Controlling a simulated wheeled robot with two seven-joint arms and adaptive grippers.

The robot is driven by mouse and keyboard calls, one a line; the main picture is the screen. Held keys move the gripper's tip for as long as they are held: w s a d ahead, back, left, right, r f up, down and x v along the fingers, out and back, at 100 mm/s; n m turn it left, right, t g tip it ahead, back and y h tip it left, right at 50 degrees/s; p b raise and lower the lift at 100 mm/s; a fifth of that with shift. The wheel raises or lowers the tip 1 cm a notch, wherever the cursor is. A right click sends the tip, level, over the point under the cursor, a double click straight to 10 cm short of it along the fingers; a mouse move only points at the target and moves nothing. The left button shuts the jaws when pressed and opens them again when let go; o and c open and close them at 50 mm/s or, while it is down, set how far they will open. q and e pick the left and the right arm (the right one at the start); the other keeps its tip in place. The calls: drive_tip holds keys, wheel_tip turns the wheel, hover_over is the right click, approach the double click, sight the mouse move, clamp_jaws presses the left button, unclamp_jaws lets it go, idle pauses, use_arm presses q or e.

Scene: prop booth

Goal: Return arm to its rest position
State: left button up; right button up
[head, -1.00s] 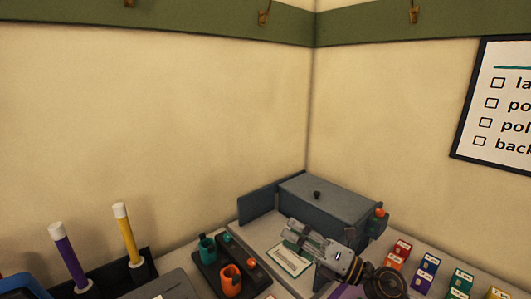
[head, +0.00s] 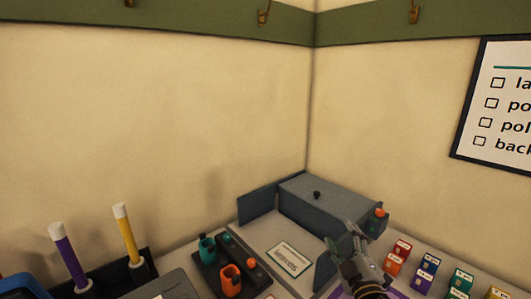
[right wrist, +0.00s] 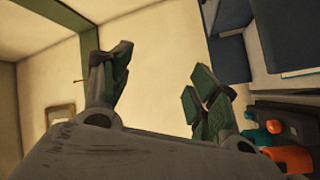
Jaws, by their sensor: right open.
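My right gripper (head: 357,241) is in the lower right of the head view, in front of the grey box (head: 330,200) with a dark knob on its lid. Its fingers point up and away, and it holds nothing. In the right wrist view the right gripper (right wrist: 160,95) shows two fingers spread wide apart with bare wall between them. My left gripper is not in either view.
A white card (head: 289,259) lies left of my right gripper. A dark holder with a teal cup (head: 207,247) and an orange cup (head: 230,279) stands further left. Several small coloured boxes (head: 428,266) stand right of the gripper. Purple (head: 68,255) and yellow (head: 127,234) sticks stand far left.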

drive_tip(key=s+d+f+m+g+h, duration=0.2)
drive_tip(key=s+f+m+g, duration=0.2)
drive_tip(key=f, duration=0.4)
drive_tip(key=s+d+f+m+g+h, duration=0.1)
drive_tip(key=s+d+f+m+g, duration=0.25)
drive_tip(key=f, duration=0.45)
drive_tip(key=s+a+f+m+g+y, duration=0.1)
drive_tip(key=s+a+f+g, duration=0.1)
drive_tip(key=s+f+g, duration=0.45)
drive_tip(key=s+a+f+m+g+y, duration=0.1)
drive_tip(key=s+a+f+m+g, duration=0.15)
drive_tip(key=s, duration=0.75)
wheel_tip(320, 180, down, 33)
drive_tip(key=s+n, duration=0.1)
drive_tip(key=s, duration=0.1)
drive_tip(key=s+d+f+g, duration=0.1)
drive_tip(key=s+d+f, duration=0.2)
drive_tip(key=s+f, duration=0.7)
drive_tip(key=s+d+f+g, duration=0.1)
drive_tip(key=s+d+f, duration=0.2)
drive_tip(key=s+f, duration=0.7)
drive_tip(key=shift+s+d+n, duration=0.3)
drive_tip(key=shift+s, duration=0.4)
